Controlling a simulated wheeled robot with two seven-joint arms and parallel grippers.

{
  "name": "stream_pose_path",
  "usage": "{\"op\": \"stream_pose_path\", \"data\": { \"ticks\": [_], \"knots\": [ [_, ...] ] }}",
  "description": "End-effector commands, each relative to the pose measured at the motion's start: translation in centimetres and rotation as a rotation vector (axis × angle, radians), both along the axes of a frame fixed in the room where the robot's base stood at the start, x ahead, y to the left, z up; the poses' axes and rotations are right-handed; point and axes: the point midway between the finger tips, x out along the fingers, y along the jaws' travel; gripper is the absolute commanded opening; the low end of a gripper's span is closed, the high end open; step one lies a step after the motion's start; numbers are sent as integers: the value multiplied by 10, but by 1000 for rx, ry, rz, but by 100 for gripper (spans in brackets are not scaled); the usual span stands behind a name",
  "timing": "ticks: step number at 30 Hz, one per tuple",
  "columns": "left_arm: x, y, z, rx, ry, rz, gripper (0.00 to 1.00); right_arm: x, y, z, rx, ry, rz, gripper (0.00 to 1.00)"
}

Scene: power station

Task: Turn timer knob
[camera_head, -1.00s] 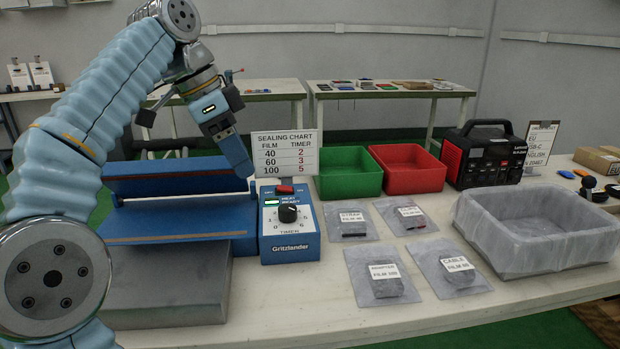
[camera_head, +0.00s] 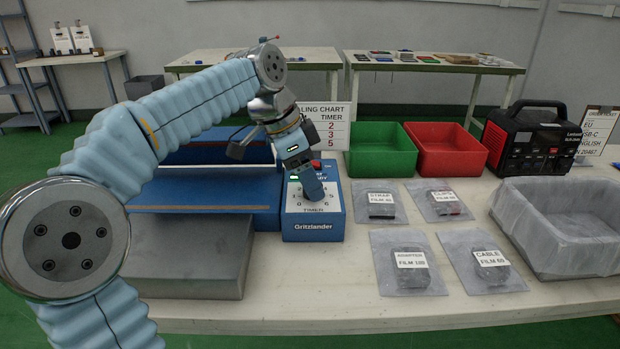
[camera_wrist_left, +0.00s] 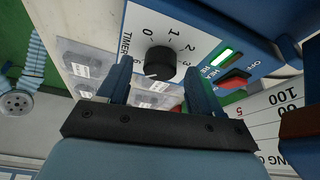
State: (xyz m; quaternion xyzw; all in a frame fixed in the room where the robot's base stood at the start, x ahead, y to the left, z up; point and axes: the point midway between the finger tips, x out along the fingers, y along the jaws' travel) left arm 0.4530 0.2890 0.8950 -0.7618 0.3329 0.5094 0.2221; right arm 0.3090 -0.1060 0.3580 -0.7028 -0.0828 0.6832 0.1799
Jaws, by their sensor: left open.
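The blue Gritzlander sealer (camera_head: 318,228) stands on the white bench, its white timer dial panel facing up and front. My left gripper (camera_head: 316,196) is over the panel in the head view and covers the knob there. In the left wrist view the black timer knob (camera_wrist_left: 159,62) shows on the numbered dial. My left gripper's two blue fingers (camera_wrist_left: 160,85) are apart, one on either side of the view below the knob, with nothing held. Whether they reach around the knob is hard to tell. My right gripper is not in view.
A sealing chart (camera_head: 330,128) stands behind the sealer, partly hidden by my left arm. Green (camera_head: 376,150) and red (camera_head: 452,150) bins are behind. Several labelled pouches, such as the adapter one (camera_head: 408,284), lie to the right, beside a lined grey tray (camera_head: 503,212).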

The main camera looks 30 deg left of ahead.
Motion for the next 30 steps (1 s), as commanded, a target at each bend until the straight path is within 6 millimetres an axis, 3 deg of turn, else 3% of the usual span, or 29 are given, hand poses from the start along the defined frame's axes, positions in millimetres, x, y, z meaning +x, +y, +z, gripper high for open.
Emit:
{"op": "stream_pose_path", "data": {
  "ticks": [11, 22, 30],
  "knots": [
    [2, -2, -7, 0, 0, 0, 65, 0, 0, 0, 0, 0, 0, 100],
    [2, -2, -7, 1, -1, 0, 9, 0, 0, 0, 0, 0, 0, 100],
    [2, -2, -6, 1, -2, 29, 9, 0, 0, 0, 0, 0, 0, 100]
  ]
}}
